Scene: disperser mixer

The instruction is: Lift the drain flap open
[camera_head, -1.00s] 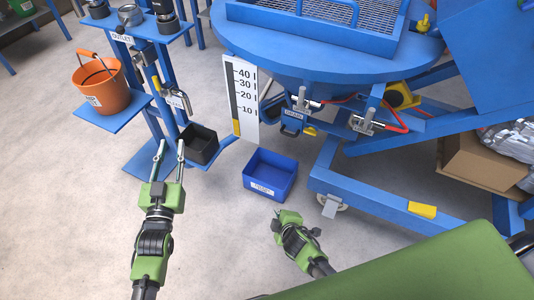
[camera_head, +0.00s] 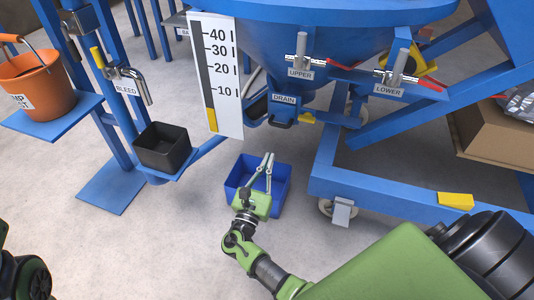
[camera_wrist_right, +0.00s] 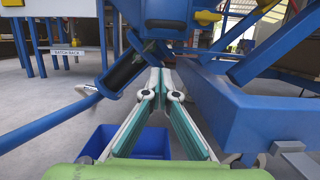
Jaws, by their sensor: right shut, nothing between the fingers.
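The drain flap (camera_head: 284,113), below the "DRAIN" label, sits at the underside of the blue tank, with a dark handle bar (camera_head: 281,123) along its lower edge. It looks closed. My right gripper (camera_head: 268,157) is shut and empty, below the handle and over the blue bin in the head view. My left gripper is out of view.
A blue bin (camera_head: 241,163) stands on the floor below the drain. A black tray (camera_head: 162,158) and an orange bucket (camera_head: 40,90) stand at the left. UPPER (camera_head: 301,62) and LOWER (camera_head: 397,68) valves are right of the drain. The blue frame (camera_head: 390,190) bounds the right.

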